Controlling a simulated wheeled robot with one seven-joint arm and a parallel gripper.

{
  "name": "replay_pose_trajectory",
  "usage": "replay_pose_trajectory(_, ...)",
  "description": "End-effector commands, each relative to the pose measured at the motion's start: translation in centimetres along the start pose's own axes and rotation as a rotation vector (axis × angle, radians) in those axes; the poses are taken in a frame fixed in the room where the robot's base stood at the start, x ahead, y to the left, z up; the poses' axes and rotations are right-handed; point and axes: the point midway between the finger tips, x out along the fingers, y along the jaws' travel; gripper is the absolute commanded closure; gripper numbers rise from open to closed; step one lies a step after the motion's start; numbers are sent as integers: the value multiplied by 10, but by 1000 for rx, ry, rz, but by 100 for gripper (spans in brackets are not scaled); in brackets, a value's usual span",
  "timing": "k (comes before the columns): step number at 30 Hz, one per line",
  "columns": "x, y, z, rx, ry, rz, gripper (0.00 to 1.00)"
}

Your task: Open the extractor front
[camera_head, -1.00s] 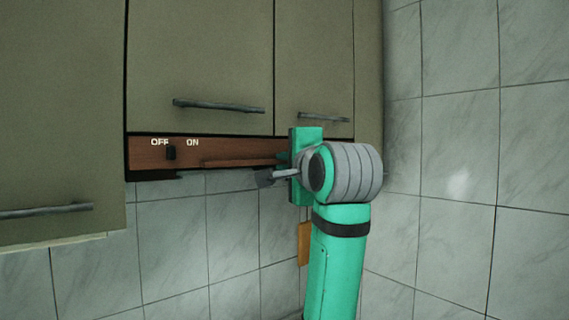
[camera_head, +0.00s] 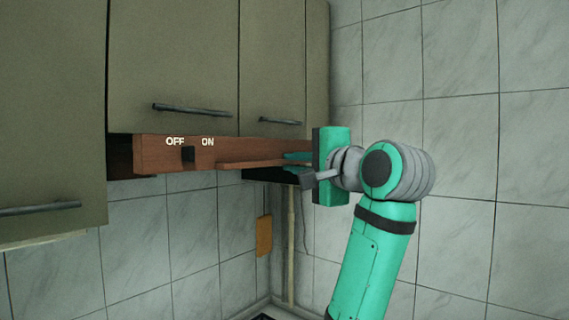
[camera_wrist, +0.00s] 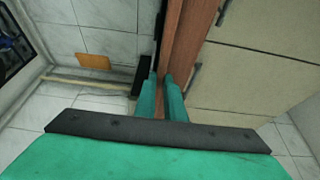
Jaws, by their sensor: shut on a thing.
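The extractor front (camera_head: 225,150) is a long brown wooden panel with OFF and ON lettering and a dark switch (camera_head: 188,155). It stands out from under the cabinets, with a dark gap behind its left end. A narrow wooden ledge (camera_head: 250,164) runs along its face. My gripper (camera_head: 297,160) is at the right end of the front, its teal fingers shut on the ledge; the exact contact is partly hidden. In the wrist view the two fingers (camera_wrist: 161,92) close on the brown front (camera_wrist: 188,45), which runs away upward.
Olive cabinets with dark bar handles (camera_head: 193,110) hang directly above the front. Tiled walls (camera_head: 430,70) lie behind and at right. An orange board (camera_head: 264,236) hangs below. The space before the front looks free.

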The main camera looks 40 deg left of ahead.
Motion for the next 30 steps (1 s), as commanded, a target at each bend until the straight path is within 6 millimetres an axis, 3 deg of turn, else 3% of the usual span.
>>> replay_pose_trajectory(7,1,1,-1,3,2,1,100)
replay_pose_trajectory(10,1,1,-2,3,4,0,72)
replay_pose_trajectory(22,-8,0,-4,1,7,0,72)
replay_pose_trajectory(30,-51,0,-4,0,9,-3,72)
